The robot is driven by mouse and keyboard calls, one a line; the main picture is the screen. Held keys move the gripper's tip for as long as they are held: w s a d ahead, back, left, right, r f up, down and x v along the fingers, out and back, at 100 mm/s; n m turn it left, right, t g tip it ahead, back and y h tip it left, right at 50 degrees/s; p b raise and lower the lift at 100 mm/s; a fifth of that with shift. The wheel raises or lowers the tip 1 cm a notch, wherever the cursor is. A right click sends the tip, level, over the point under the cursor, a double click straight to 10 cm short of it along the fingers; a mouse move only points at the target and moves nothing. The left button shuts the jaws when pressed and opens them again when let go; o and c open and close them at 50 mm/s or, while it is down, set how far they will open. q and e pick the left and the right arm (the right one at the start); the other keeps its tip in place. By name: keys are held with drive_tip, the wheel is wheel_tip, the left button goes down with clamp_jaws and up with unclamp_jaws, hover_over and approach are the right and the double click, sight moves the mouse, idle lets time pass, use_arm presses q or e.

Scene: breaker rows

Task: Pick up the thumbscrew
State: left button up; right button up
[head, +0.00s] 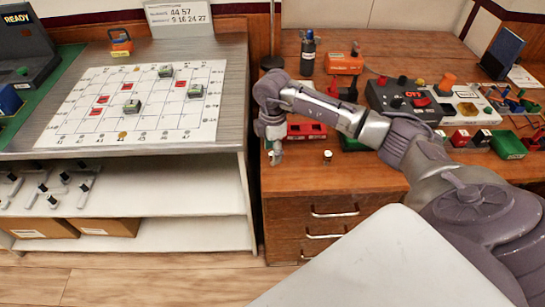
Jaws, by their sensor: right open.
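My left gripper is not in view.
A red block row (306,131) lies just behind the brass piece. A dark control panel (405,99) and a green bin (508,145) stand at right. A white grid board (140,100) lies on the left bench. The desk front around the piece is clear.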

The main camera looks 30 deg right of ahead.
drive_tip(key=shift+f, duration=0.75)
clamp_jaws()
drive_tip(key=shift+r, duration=0.1)
